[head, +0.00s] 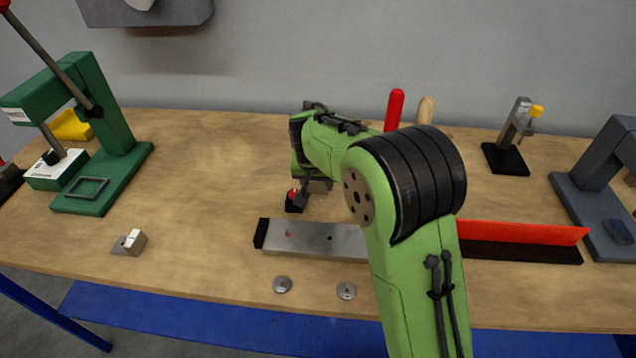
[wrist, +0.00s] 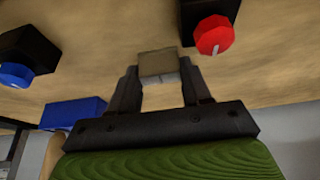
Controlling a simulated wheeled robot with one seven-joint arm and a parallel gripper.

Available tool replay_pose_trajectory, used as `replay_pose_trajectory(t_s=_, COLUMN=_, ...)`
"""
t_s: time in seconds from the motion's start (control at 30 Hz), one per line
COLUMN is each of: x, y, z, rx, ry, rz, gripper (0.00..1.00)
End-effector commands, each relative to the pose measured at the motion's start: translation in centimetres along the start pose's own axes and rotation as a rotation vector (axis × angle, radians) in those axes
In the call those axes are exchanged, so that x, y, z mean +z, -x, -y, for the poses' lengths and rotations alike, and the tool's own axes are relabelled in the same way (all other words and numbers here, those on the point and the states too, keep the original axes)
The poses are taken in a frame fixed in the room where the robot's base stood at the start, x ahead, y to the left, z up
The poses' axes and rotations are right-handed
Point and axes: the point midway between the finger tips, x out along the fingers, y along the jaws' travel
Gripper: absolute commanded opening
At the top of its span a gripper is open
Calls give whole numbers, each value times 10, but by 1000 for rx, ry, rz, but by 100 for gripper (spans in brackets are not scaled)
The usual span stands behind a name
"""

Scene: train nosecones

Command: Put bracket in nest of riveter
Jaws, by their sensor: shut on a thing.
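In the wrist view my gripper (wrist: 160,92) is shut on a small grey-beige bracket (wrist: 158,63), held between the fingertips. In the head view the gripper is mostly hidden behind my green arm, and the bracket shows only as a small greyish patch (head: 320,186). A second small metal L-shaped bracket (head: 131,242) lies at the table's front left. A green lever press (head: 112,120) stands at the far left, with a grey rectangular frame (head: 88,188) on its base. A grey press (head: 600,165) stands at the far right. I cannot tell which one is the riveter.
A black block with a red knob (head: 294,198) is close to my gripper; it also shows in the wrist view (wrist: 213,36). A long metal bar (head: 310,238) and a red strip (head: 520,232) lie in front. The table's left middle is clear.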

Motion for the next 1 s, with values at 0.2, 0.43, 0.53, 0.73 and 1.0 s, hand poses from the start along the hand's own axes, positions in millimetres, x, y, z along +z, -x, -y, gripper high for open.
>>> replay_pose_trajectory(t_s=0.2, x=-8, y=18, z=0, rx=-2, ry=-1, rz=-4, gripper=13)
replay_pose_trajectory(t_s=0.43, x=-31, y=74, z=0, rx=-2, ry=-1, rz=-5, gripper=13)
replay_pose_trajectory(t_s=0.53, x=-37, y=88, z=1, rx=-1, ry=1, rz=-2, gripper=13)
replay_pose_trajectory(t_s=0.73, x=-39, y=94, z=0, rx=0, ry=0, rz=0, gripper=13)
replay_pose_trajectory(t_s=1.0, x=-40, y=84, z=-17, rx=0, ry=23, rz=2, gripper=13)
